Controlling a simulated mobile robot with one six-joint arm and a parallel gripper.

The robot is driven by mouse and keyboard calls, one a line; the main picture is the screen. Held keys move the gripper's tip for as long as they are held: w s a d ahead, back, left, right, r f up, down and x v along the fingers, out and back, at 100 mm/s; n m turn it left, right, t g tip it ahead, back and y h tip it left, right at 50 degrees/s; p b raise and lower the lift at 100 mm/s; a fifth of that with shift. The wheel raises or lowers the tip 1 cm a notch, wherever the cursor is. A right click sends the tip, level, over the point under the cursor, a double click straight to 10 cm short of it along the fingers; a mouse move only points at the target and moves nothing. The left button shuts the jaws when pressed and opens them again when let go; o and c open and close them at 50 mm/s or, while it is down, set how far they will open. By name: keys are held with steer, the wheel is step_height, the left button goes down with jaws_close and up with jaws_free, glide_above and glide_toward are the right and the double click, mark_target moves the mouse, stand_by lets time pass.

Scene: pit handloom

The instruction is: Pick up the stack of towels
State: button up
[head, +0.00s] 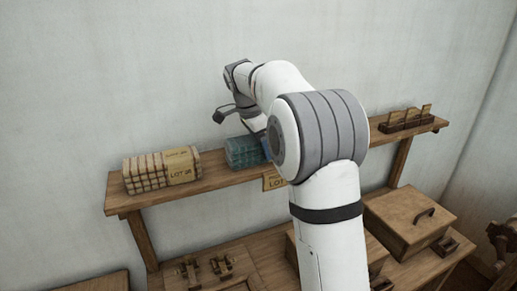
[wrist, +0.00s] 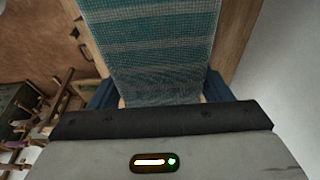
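A stack of teal striped towels (head: 243,151) lies on the wall shelf, left of my arm in the head view. In the wrist view the teal cloth (wrist: 155,45) fills the upper middle. My gripper (wrist: 161,92) is at the towels, with one blue finger on each side of the cloth. The fingers are wide apart; whether they press on the cloth or only flank it is not clear. In the head view my arm hides most of the gripper and the right end of the stack.
A cream checked stack (head: 160,170) with a lot label sits on the shelf (head: 215,180) to the left. A wooden rack (head: 407,120) stands at the shelf's right end. Below are a lidded wooden box (head: 405,217) and a bench with wooden fittings. The wall is close behind.

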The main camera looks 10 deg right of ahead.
steer(key=c, duration=0.6)
steer(key=shift+c, duration=0.4)
steer(key=shift+r, duration=0.1)
